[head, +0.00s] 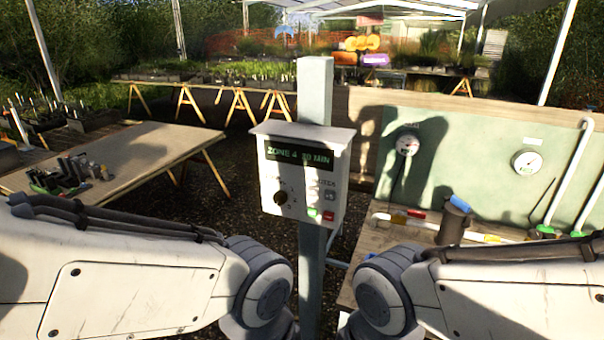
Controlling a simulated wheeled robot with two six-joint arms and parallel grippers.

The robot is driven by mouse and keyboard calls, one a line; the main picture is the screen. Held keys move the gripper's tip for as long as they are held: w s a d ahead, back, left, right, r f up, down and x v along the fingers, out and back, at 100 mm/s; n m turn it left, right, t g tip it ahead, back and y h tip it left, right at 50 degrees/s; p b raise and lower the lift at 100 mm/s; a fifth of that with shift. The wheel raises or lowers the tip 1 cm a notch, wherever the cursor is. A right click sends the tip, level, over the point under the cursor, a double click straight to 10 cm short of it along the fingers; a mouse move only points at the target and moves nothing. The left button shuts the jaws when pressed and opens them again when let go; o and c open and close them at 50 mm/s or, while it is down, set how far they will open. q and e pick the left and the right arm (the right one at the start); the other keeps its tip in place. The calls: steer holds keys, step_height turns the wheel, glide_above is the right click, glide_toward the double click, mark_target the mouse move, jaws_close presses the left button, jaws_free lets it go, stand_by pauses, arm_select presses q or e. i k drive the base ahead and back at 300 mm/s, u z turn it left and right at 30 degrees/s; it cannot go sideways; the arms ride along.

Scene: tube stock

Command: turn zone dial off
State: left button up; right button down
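The zone dial (281,198) is a dark round knob on the lower left of the front of a white control box (264,174). The box is fixed to a grey post (315,90) under a small ledge. Its display (300,156) reads "ZONE 4 20 MIN". A green button (312,212) and a red button (328,216) sit at its lower right. My two arms come in from the left and right and bend down in front of the post. Both grippers are below the picture's edge and out of sight.
A wooden table (130,150) with small dark parts stands at the left. At the right, a bench (360,262) holds pipes and a dark cylinder with a blue top (453,222). Behind it a green panel (470,165) carries two gauges. Plant tables stand at the back.

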mark_target(279, 198)
steer(key=z, duration=0.85)
steer(key=k, duration=0.95)
steer(key=u, duration=0.9)
steer(key=i, duration=0.5)
steer(key=z, duration=0.05)
